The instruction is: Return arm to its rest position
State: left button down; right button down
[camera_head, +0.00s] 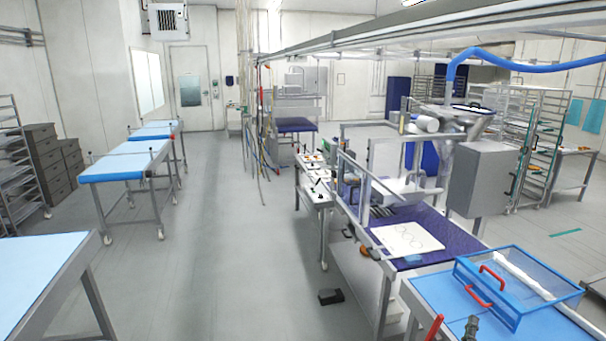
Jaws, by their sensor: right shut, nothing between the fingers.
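My right gripper (471,326) is the small dark shape at the bottom edge, right of centre. Only its tip end shows, over the blue-topped table (430,293) at the lower right. It is shut and holds nothing. The rest of my right arm is out of the picture. My left gripper and left arm do not show.
A blue-framed clear guard (525,286) with red handles lies near my right gripper. A red upright piece (434,328) stands left of it. A machine with a purple belt (440,235) and white plate (407,239) lies beyond. The grey floor (222,240) is open at centre-left.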

jog(key=s+a+f+n+g+y, duration=0.2)
jog(key=s+a+f+n+y, duration=0.5)
jog(key=f+n, duration=0.3)
jog(key=s+a+f+n+g+y, duration=0.3)
jog(key=s+a+f+n+y, duration=0.35)
jog(key=n, duration=0.55)
jog(key=s+a+f+n+g+h, duration=0.1)
jog(key=s+f+n+g, duration=0.2)
jog(key=s, duration=0.7)
jog(key=s+a+f+n+g, duration=0.15)
jog(key=s+f+g, duration=0.25)
jog(key=s, duration=0.6)
jog(key=s+a+f+n+g+h, duration=0.1)
jog(key=s+f+n+g, duration=0.25)
jog(key=s, duration=0.65)
notch_tip(320, 180, down, 35)
jog(key=s+a+b, duration=0.1)
jog(key=s+b, duration=0.1)
jog(key=b, duration=0.3)
jog(key=s+f+g+y+b, duration=0.1)
jog(key=s+f+b, duration=0.4)
jog(key=s+f, duration=1.5)
notch_tip(320, 180, down, 3)
jog(key=shift+a+n+g, duration=0.3)
jog(key=shift+g, duration=0.25)
